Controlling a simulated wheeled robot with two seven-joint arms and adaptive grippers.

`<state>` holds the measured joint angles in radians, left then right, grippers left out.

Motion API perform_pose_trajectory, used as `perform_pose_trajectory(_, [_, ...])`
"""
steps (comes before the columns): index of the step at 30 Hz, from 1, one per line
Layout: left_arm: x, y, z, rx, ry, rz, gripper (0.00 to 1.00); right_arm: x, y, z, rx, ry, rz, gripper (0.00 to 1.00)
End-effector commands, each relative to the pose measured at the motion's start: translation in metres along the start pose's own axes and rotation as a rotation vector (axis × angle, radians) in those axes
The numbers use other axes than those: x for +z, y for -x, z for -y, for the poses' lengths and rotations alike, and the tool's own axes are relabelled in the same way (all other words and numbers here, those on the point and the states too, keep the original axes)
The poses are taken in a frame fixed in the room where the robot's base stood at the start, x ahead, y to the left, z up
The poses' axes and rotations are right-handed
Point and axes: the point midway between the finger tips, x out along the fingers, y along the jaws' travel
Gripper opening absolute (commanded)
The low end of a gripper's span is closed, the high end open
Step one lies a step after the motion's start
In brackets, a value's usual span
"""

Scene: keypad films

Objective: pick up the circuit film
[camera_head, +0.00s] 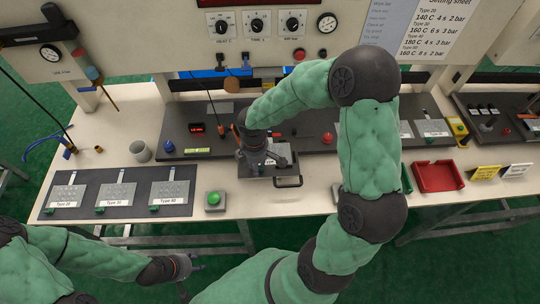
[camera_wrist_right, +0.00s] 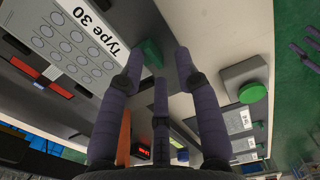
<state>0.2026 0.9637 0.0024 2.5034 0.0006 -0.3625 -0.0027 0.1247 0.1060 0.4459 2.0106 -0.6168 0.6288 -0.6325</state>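In the head view, my right gripper (camera_head: 268,166) is over the fixture with a handle (camera_head: 288,182) at the centre of the bench and hides much of it. In the right wrist view, the fingers (camera_wrist_right: 160,68) are spread and empty. A sheet with grey round pads marked Type 30 (camera_wrist_right: 72,42) lies just beside them, with a green tab (camera_wrist_right: 150,52) close to the fingertips. I cannot tell whether this sheet is the circuit film. Similar sheets, Type 20 (camera_head: 68,195) among them, lie on a dark mat at left. My left gripper (camera_head: 190,272) is low in front of the bench, its fingers apart.
A green button (camera_head: 214,199) stands by the front edge; it also shows in the right wrist view (camera_wrist_right: 253,91). A grey cup (camera_head: 140,151) stands at left. A red tray (camera_head: 438,177) and small signs (camera_head: 486,172) are at right. A control panel (camera_head: 256,26) rises behind.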

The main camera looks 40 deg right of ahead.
Motion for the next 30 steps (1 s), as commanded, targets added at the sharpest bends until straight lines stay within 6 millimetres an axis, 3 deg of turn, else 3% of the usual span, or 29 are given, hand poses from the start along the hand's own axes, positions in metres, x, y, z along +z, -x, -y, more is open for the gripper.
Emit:
perform_pose_trajectory(3, [-0.0002,-0.0034,0.0012,0.000,0.000,0.000,0.40,0.0001,-0.0101,-0.0004,0.001,-0.001,0.000,0.33])
perform_pose_trajectory(9, [-0.0001,-0.0025,0.0009,0.000,0.000,0.000,0.40,0.0000,-0.0093,-0.0005,0.002,-0.001,-0.001,0.33])
perform_pose_trajectory(14, [-0.0002,-0.0025,0.0009,0.000,0.000,0.000,0.40,-0.0001,-0.0092,-0.0005,0.002,-0.001,-0.001,0.01])
perform_pose_trajectory(30, [-0.0001,-0.0004,0.0001,0.000,0.000,0.000,0.40,-0.0003,-0.0034,-0.0008,0.003,-0.001,-0.001,0.00])
